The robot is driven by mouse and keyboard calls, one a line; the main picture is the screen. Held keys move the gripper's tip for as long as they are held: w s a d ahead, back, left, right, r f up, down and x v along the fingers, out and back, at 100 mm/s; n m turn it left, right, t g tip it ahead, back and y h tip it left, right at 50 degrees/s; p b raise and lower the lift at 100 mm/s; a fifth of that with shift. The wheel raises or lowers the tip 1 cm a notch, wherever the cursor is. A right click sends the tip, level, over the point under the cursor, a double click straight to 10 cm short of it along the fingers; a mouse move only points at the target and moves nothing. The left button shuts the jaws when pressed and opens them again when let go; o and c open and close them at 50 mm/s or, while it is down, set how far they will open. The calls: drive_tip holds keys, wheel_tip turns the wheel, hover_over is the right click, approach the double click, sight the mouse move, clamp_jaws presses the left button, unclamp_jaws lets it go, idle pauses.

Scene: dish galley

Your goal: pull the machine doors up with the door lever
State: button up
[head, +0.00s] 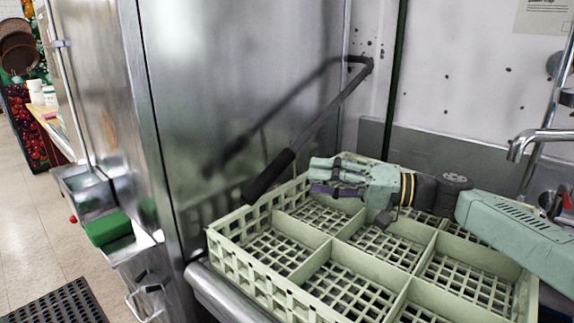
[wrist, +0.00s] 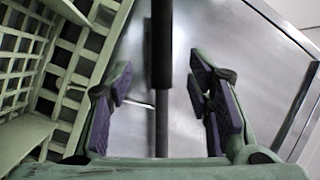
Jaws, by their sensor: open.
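The door lever is a dark rod (head: 325,122) slanting from a bend at the wall down to a thick black grip (head: 268,177). It stands in front of the closed-looking steel machine door (head: 235,90), which mirrors it. My gripper (head: 316,178) is open and empty, pointing left, just right of the black grip and apart from it in the head view. In the wrist view my gripper (wrist: 162,88) has its purple-padded fingers either side of the lever's line. The black grip (wrist: 161,45) lies beyond the fingertips there, with the thinner rod below it.
A pale green dish rack (head: 235,262) with square compartments lies directly below my gripper; it fills the left of the wrist view (wrist: 50,75). A faucet (head: 530,140) stands at the right. A green sponge-like block (head: 108,228) sits on a ledge at the left.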

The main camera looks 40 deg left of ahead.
sight(279, 174)
drive_tip(key=p+x, duration=0.1)
drive_tip(key=x, duration=0.2)
drive_tip(key=p+x, duration=0.1)
drive_tip(key=x, duration=0.2)
drive_tip(key=p+x, duration=0.1)
drive_tip(key=x, duration=0.2)
drive_tip(key=shift+s+a+r+p, duration=0.15)
drive_tip(key=shift+s+r+p, duration=0.1)
drive_tip(key=shift+s+p, duration=0.1)
drive_tip(key=shift+s+a+f, duration=0.15)
drive_tip(key=shift+s+a, duration=0.05)
drive_tip(key=shift+a, duration=0.4)
drive_tip(key=shift+c, duration=0.2)
clamp_jaws()
